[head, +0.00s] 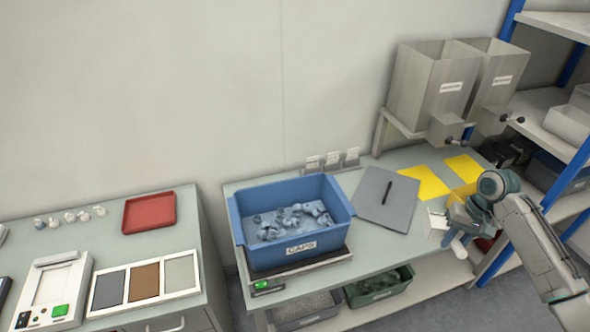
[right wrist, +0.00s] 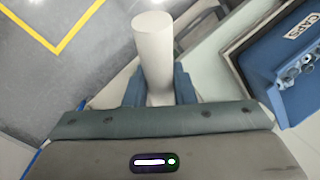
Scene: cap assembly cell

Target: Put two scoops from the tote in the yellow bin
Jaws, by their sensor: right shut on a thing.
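The blue tote (head: 290,258), labelled CAPS, stands on a scale in the middle of the head view, with several grey caps (head: 290,222) in it. Its corner also shows at the right of the right wrist view (right wrist: 262,75). My right gripper (head: 457,232) is right of the tote, near the bench's right end. In the right wrist view its blue fingers are shut on a pale round handle (right wrist: 155,55), seemingly the scoop's. A small white scoop-like piece (head: 437,222) shows beside the gripper. A yellow bin (head: 464,192) is partly hidden behind my right arm. My left gripper is out of view.
A grey mat with a dark pen (head: 387,192) lies right of the tote, beside yellow sheets (head: 425,183). Two grey hoppers (head: 432,88) hang above the bench's back. A red bin (head: 484,243) shows partly behind my arm. Blue-posted shelves (head: 562,160) stand at right.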

